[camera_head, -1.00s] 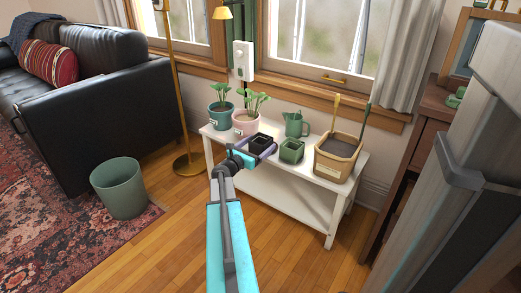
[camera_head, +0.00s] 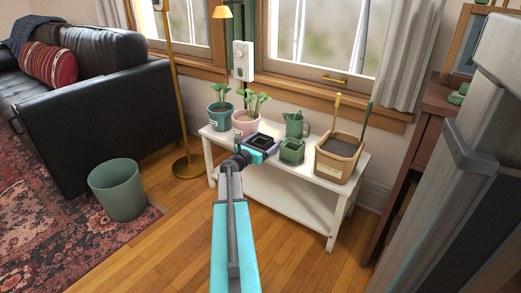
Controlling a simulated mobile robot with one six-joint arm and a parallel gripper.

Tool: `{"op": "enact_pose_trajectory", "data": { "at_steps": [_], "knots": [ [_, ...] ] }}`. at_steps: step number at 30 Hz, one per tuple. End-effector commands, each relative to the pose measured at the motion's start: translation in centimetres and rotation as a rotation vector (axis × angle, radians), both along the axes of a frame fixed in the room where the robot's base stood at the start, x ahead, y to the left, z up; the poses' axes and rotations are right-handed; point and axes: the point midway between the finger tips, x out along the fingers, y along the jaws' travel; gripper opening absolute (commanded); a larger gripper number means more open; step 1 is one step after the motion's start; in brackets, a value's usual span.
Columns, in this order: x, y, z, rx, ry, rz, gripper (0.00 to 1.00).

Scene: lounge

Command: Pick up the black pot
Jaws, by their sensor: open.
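The black pot (camera_head: 262,140) is a small square pot on the white bench (camera_head: 292,192) under the window. It stands between the pink plant pot (camera_head: 243,124) and the green square pot (camera_head: 291,151). My gripper (camera_head: 262,146) is open at the black pot, with its cyan and grey body in front of the pot's near side. The jaws appear to be around or beside the pot; I cannot tell whether they touch it. The pot's lower part is hidden by my gripper.
A teal plant pot (camera_head: 220,118) stands at the bench's left end. A green watering can (camera_head: 296,125) is behind the green pot. A tan tool basket (camera_head: 338,160) fills the right end. A floor lamp (camera_head: 180,110) and a green bin (camera_head: 118,189) stand to the left.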

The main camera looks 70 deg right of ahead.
Motion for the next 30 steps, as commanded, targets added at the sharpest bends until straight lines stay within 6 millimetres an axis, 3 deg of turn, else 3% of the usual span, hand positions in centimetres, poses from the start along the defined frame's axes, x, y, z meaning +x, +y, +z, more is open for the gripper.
{"op": "enact_pose_trajectory", "data": {
  "at_steps": [3,11,23,30],
  "knots": [
    [0.0,0.0,0.0,0.000,0.000,0.000,0.86],
    [0.0,0.0,0.0,0.000,0.000,0.000,0.42],
    [0.0,0.0,0.5,0.000,-0.001,0.000,0.42],
    [0.0,0.0,2.9,-0.001,-0.001,0.000,0.42]
  ]
}}
